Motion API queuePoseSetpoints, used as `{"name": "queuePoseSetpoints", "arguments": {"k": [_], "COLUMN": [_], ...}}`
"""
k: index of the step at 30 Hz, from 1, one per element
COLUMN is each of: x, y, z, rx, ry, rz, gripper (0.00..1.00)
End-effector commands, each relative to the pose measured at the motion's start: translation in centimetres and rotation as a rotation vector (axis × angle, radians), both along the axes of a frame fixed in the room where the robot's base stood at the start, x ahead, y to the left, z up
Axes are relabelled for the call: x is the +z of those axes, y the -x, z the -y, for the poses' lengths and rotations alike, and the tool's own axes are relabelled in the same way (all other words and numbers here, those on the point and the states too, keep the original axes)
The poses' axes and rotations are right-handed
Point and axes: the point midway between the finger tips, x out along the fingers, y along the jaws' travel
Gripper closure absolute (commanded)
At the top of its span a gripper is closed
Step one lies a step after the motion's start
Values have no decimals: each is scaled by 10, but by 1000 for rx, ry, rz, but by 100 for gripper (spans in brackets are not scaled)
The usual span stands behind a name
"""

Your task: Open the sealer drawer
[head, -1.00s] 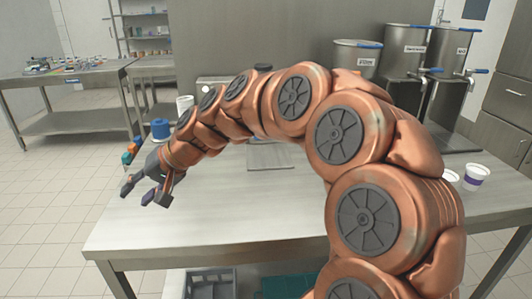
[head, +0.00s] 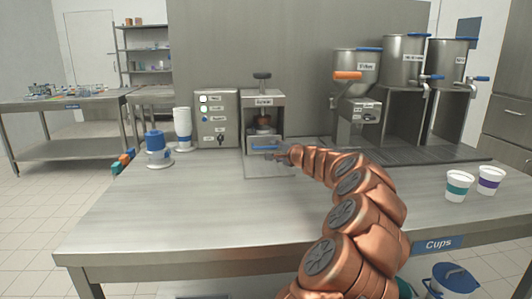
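The sealer (head: 264,98) is a metal box with a dark knob on top, standing at the back of the steel table. Its drawer front with a blue handle (head: 264,147) is low on its face. A copper-coloured round part shows inside the opening above it. My gripper (head: 272,154) is at the sealer's front, close to the right end of the blue handle. It is small and dark in the head view. I cannot tell whether it touches the handle or whether its fingers are open.
Left of the sealer are a control box (head: 217,118) with buttons, a white dispenser (head: 183,128) and a blue-topped one (head: 158,148). Metal dispensers (head: 356,75) stand at the right. Two white cups with teal (head: 458,186) and purple bands (head: 489,181) sit right. The table's front left is clear.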

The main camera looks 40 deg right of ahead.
Motion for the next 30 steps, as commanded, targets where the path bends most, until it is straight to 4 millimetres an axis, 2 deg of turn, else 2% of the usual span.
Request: {"name": "queuePoseSetpoints", "arguments": {"k": [18, 30], "x": [-11, -14], "y": [-54, -70], "z": [13, 15], "rx": [1, 4], "ry": [4, 1], "rz": [-3, -1], "gripper": [61, 61]}}
